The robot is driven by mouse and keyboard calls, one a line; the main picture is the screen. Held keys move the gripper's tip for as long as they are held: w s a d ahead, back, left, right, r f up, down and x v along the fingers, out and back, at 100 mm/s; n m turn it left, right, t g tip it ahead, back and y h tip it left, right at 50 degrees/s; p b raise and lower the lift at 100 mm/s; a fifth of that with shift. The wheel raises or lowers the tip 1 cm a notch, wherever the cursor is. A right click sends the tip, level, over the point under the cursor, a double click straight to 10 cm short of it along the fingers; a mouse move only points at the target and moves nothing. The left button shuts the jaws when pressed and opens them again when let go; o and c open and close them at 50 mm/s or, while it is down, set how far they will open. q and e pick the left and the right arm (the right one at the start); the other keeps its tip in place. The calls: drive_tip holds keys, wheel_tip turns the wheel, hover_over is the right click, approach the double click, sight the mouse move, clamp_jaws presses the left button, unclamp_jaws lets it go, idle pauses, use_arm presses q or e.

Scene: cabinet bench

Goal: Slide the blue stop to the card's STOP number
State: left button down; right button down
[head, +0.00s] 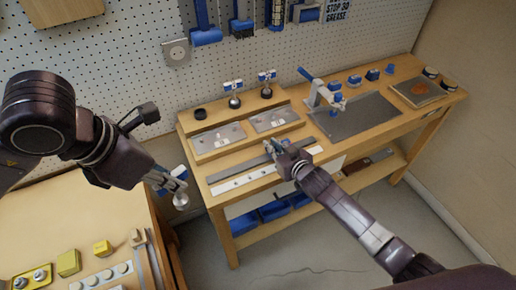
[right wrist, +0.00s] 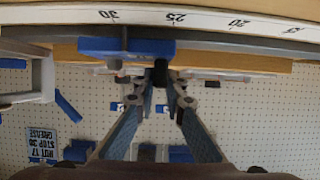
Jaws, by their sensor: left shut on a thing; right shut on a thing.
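The card reading STOP 30 GREASE (head: 337,10) hangs on the pegboard. In the right wrist view the card (right wrist: 42,145) is upside down and reads NOT 17, STOP 30, GREASE. The blue stop (right wrist: 125,48) sits on the dark rail (right wrist: 55,48), overlapping the span by 30 and 25 on the white scale (right wrist: 205,18). My right gripper (right wrist: 160,80) is shut on the stop's dark knob; in the head view this gripper (head: 279,148) hides most of the stop. My left gripper (head: 180,182) is shut on a silver round-ended thing (head: 181,201), held off the bench.
Two metal plates (head: 218,137) lie on a wooden riser behind the rail. A white-and-blue press (head: 322,92) stands right of the rail. A side table (head: 60,215) with yellow blocks is at lower left.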

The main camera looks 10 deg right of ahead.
use_arm(q)
drive_tip(key=shift+r, duration=0.1)
use_arm(e)
drive_tip(key=shift+w+d, duration=0.15)
drive_tip(key=shift+d, duration=0.3)
drive_tip(key=c, duration=2)
unclamp_jaws()
drive_tip(key=shift+o, duration=0.2)
drive_tip(key=v, duration=1.2)
drive_tip(key=shift+a, duration=0.1)
